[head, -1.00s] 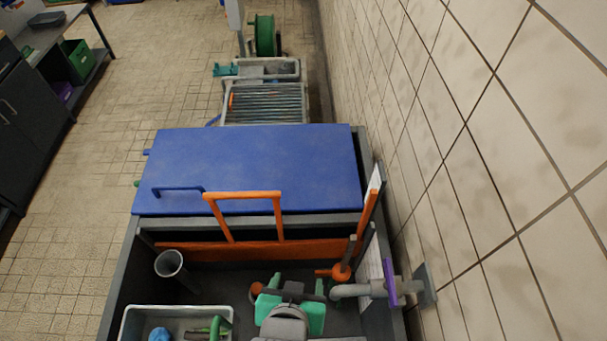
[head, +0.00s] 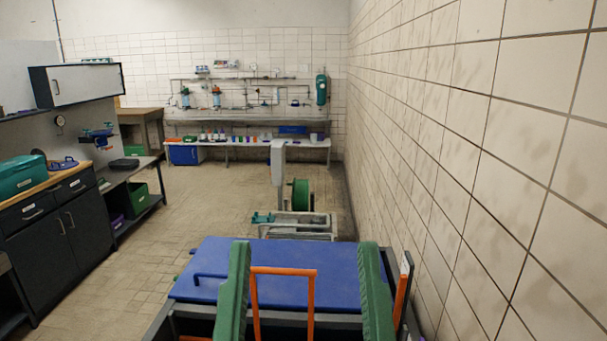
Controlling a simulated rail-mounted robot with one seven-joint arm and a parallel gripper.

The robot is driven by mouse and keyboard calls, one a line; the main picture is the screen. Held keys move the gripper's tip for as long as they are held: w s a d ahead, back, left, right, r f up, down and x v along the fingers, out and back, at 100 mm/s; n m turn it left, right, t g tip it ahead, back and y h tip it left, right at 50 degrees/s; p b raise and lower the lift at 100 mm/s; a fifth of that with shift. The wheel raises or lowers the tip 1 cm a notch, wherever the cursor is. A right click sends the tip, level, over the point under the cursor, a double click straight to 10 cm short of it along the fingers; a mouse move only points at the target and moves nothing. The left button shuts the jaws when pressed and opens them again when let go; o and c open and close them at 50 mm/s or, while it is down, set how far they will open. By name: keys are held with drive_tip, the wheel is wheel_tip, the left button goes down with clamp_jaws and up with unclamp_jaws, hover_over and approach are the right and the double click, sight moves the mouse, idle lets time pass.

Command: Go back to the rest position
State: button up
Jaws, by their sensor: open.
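My gripper (head: 304,248) is at the bottom centre of the head view, close to the camera. Its two green fingers stand wide apart, pointing up and away from me. Nothing is between the fingertips, so it is open and empty. The blue lid (head: 335,265) of the dark tank shows behind and between the fingers. The orange handle frame (head: 283,271) also shows between them, further off. The rest of my arm is below the picture.
A tiled wall (head: 480,150) runs close along the right. Beyond the lid are a grey trolley (head: 294,229) and a green reel (head: 300,195). A dark cabinet (head: 50,235) and workbench stand at the left. The floor (head: 215,200) between is clear.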

wheel_tip(320, 180, up, 34)
drive_tip(key=p, duration=3.1)
drive_tip(key=shift+w+a+f+p, duration=0.25)
drive_tip(key=shift+w+a+p, duration=0.05)
drive_tip(key=shift+a+p, duration=0.1)
